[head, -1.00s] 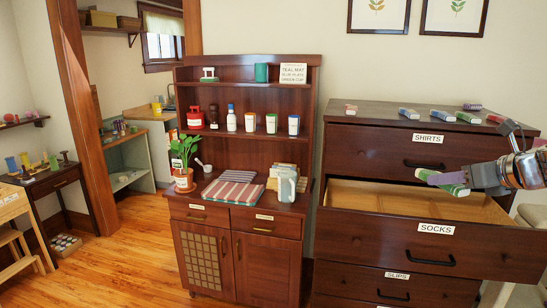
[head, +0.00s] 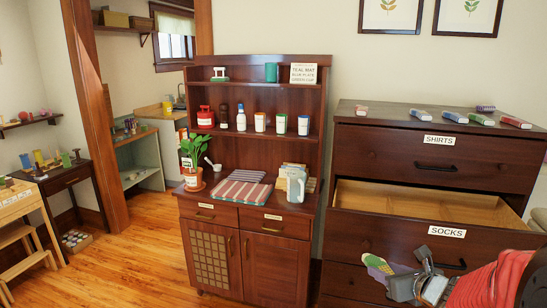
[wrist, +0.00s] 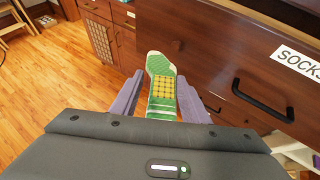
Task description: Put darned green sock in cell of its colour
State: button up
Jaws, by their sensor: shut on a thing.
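The darned green sock (wrist: 160,64) is green and white with a yellow grid-like patch, and is held between the two fingers of my gripper (wrist: 164,98) in the wrist view. In the head view the sock (head: 377,263) sticks out to the left of my gripper (head: 392,276), in front of the dresser and below the SOCKS label. The SOCKS drawer (head: 445,246) is pulled open above and behind the gripper. Its pale wooden inside (head: 430,204) shows partly; no colours of its cells can be made out, and its near part is hidden by the drawer front.
Several small folded items, such as a blue one (head: 420,115), lie on the dresser top (head: 385,112). A hutch (head: 250,215) with a plant, striped cloth and jars stands left of the dresser.

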jog(key=a+f+n+y, duration=0.1)
jog(key=a+f, duration=0.3)
jog(key=a, duration=0.3)
jog(key=shift+s+a+f, duration=0.25)
jog(key=shift+s+a, duration=0.05)
jog(key=shift+a, duration=0.05)
jog(key=shift+d, duration=0.1)
jog(key=a, duration=0.7)
